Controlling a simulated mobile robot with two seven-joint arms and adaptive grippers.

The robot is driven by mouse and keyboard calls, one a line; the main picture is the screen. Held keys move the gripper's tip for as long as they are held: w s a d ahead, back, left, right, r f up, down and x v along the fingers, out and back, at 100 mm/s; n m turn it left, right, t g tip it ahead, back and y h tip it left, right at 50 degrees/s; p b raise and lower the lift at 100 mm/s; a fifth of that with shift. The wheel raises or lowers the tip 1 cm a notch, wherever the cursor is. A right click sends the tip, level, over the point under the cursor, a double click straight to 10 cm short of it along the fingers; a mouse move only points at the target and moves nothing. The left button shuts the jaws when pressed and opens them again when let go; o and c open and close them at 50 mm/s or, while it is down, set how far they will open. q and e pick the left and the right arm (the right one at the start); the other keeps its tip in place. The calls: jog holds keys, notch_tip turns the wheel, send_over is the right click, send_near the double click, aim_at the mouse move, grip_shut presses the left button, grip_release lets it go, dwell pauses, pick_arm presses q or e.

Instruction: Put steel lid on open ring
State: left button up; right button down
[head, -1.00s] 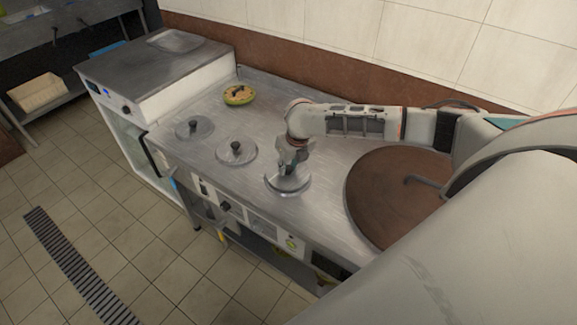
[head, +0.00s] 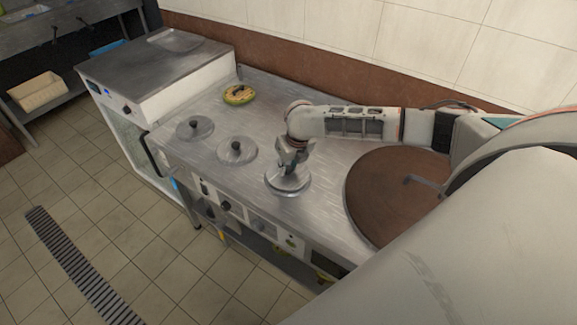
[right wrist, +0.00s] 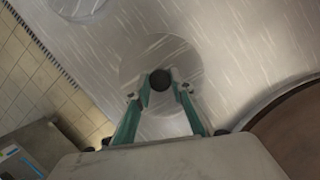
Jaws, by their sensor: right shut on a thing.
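My right gripper (head: 291,157) reaches down from the right arm over the steel lid (head: 288,184) nearest the front right of the cooker's metal top. In the right wrist view its green fingers (right wrist: 162,88) are on either side of the lid's round black knob (right wrist: 160,79), shut on it. The lid (right wrist: 150,62) looks level, and it hides whatever opening is beneath it. I cannot tell whether it rests on the top or hangs just above. My left gripper is not in view.
Two more steel lids with black knobs, one in the middle (head: 238,152) and one farther left (head: 195,128), lie on the metal top. A green-rimmed round item (head: 239,94) sits near the back. A large brown round plate (head: 385,200) is to the right.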

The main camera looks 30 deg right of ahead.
aim_at(293, 180)
jog(key=shift+f, duration=0.55)
jog(key=c, duration=2)
grip_release()
jog(key=shift+v, duration=5.55)
jog(key=shift+a, duration=0.1)
